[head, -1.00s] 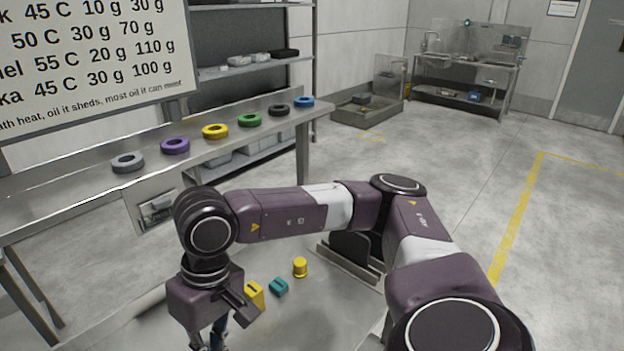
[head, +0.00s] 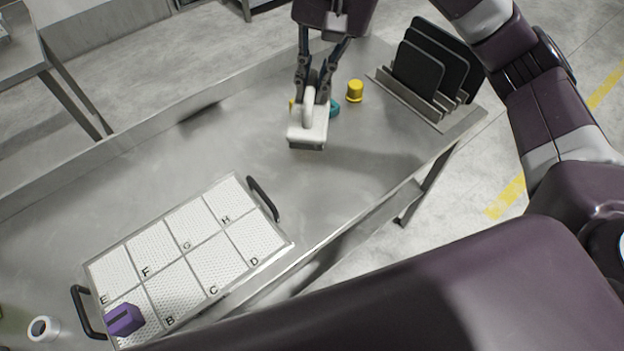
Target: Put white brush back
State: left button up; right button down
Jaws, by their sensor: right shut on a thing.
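The white brush (head: 307,131) has a white block body, a looped white handle and a dark underside. My right gripper (head: 315,92) is shut on the brush's handle, with the brush hanging below the fingers. It appears to be above the steel table (head: 230,130), though its exact height is hard to tell. The brush and gripper partly hide a teal piece (head: 335,107) and a yellow piece behind them. My left gripper is not in view.
A tray (head: 190,255) with lettered cells and black handles lies at lower left, a purple block (head: 124,319) at its near corner. A white ring (head: 44,328) lies beside it. A yellow knob (head: 355,91) and a rack of dark plates (head: 430,70) stand at upper right. The table's middle is clear.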

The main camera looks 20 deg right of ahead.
notch_tip(320, 180, down, 19)
jog(key=p, duration=0.2)
jog(key=shift+p, duration=0.4)
jog(key=shift+f, duration=0.3)
jog(key=shift+f+b, duration=0.2)
jog(key=shift+b, duration=0.1)
jog(key=c, duration=2)
grip_release()
jog(key=shift+r, duration=0.1)
